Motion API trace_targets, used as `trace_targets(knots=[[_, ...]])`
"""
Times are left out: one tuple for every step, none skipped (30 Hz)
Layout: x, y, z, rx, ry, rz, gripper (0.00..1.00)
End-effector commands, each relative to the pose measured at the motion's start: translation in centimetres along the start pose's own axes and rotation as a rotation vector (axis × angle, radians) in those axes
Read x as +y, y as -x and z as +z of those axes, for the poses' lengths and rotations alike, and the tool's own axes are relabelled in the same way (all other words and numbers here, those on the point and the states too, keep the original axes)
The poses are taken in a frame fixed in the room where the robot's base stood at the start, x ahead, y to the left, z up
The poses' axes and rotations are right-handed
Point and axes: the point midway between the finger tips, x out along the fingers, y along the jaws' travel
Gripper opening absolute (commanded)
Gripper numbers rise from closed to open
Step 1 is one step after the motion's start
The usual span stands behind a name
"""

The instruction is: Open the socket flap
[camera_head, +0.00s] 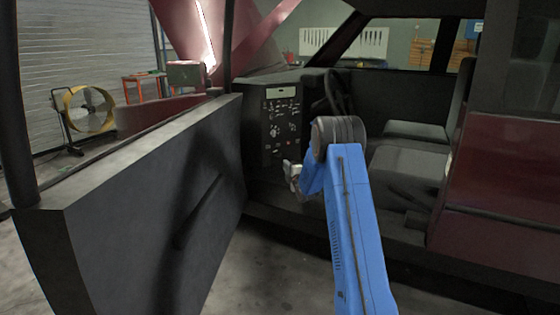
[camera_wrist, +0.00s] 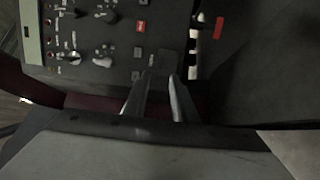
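The dark control panel (camera_head: 280,120) stands inside the open car door in the head view, with a display, knobs and switches on its face. It also fills the upper left of the wrist view (camera_wrist: 120,35). My gripper (camera_head: 294,178) is low at the panel's right side in the head view. In the wrist view its two grey fingers (camera_wrist: 164,78) are apart, with their tips at the panel's lower edge. A small dark grey block, perhaps the socket flap (camera_wrist: 168,60), lies just beyond the tips. I cannot tell whether they touch it. No hinge or opened socket can be made out.
The open car door (camera_head: 150,200) stands left of my arm. The steering wheel (camera_head: 338,92) and seats (camera_head: 405,160) are behind and right of it. A red label (camera_wrist: 219,27) is right of the panel's edge. A yellow fan (camera_head: 90,110) stands far left.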

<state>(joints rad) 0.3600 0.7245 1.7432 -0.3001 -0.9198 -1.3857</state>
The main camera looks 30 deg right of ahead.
Motion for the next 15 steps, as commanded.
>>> trace_targets(knots=[[0.0, -1.0, 0.0, 0.0, 0.0, 0.001, 0.25], [-0.1, -1.5, 0.0, 0.0, 0.0, 0.0, 0.25], [0.0, -2.2, 0.0, 0.0, 0.0, 0.001, 0.25], [-0.1, -2.7, 0.0, 0.0, -0.001, 0.001, 0.25], [-0.1, -3.3, 0.0, 0.0, 0.0, 0.001, 0.25], [-0.1, -4.0, 0.0, 0.0, 0.0, 0.0, 0.25], [0.0, -4.5, 0.0, 0.0, 0.0, 0.001, 0.25], [-0.1, -5.0, 0.0, 0.0, 0.0, 0.001, 0.25], [-0.1, -5.7, 0.0, 0.0, 0.0, 0.0, 0.25], [-0.1, -6.2, 0.0, 0.0, 0.0, 0.0, 0.25], [0.0, -6.8, 0.0, 0.001, 0.0, 0.001, 0.25], [-0.1, -7.4, 0.0, 0.001, 0.0, 0.0, 0.25], [-0.1, -7.9, 0.0, 0.001, 0.0, 0.0, 0.25], [-0.1, -8.3, -0.1, 0.001, 0.0, 0.0, 0.25], [0.0, -8.8, -0.1, 0.001, 0.0, 0.001, 0.25]])
